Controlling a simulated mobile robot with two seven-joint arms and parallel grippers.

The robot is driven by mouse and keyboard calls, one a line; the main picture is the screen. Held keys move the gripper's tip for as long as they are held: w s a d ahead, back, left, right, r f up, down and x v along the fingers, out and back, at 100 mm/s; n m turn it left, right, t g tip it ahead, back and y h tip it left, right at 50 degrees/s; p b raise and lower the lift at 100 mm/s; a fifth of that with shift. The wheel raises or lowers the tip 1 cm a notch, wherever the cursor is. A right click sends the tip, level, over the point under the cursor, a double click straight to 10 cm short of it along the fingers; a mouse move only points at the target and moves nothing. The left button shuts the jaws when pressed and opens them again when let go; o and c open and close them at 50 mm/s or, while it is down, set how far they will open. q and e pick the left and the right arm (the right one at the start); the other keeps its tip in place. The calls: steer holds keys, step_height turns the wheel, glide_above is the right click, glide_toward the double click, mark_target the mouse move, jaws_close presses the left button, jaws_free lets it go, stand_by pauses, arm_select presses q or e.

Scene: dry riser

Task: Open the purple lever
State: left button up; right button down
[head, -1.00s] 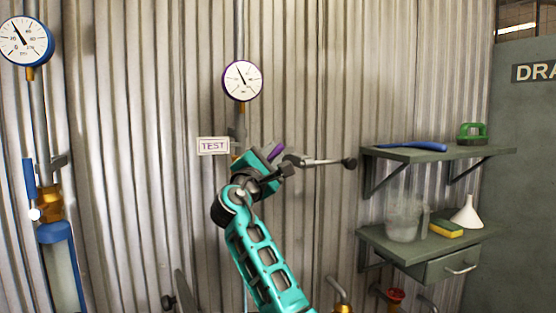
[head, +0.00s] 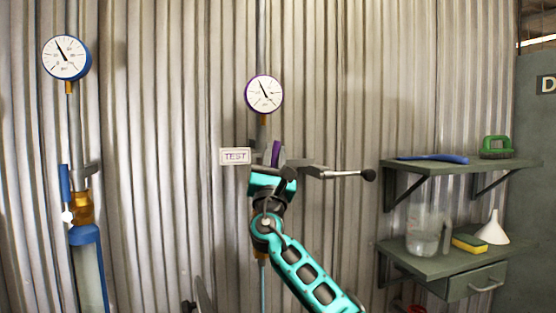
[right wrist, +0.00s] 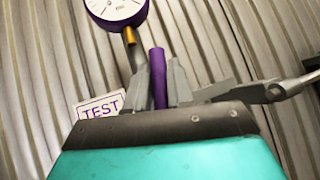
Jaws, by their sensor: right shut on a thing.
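The purple lever (head: 275,153) is on the pipe below the purple-rimmed gauge (head: 263,93), beside the TEST sign (head: 235,157). It points upward, roughly upright. In the right wrist view the lever (right wrist: 158,75) stands between the two grey fingers of my right gripper (right wrist: 160,85). My right gripper (head: 274,160) is shut on the lever. The valve body behind is mostly hidden by my gripper. My left gripper is not in view.
A blue-rimmed gauge (head: 66,58) and a blue lever (head: 64,184) are on the left pipe. A horizontal bar with a black knob (head: 368,175) sticks out right of my gripper. Shelves (head: 450,163) hold a blue tool, a green brush, a jug, a sponge and a funnel.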

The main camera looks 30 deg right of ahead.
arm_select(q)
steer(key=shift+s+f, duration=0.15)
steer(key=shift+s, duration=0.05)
arm_select(e)
steer(key=shift+a+n, duration=0.15)
steer(key=shift+n, duration=0.15)
steer(key=c, duration=1.1)
jaws_free()
arm_select(q)
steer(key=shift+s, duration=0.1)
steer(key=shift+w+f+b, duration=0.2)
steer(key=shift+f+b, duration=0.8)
steer(key=shift+b, duration=0.05)
arm_select(e)
steer(key=v, duration=1.3)
steer(key=shift+f, duration=0.1)
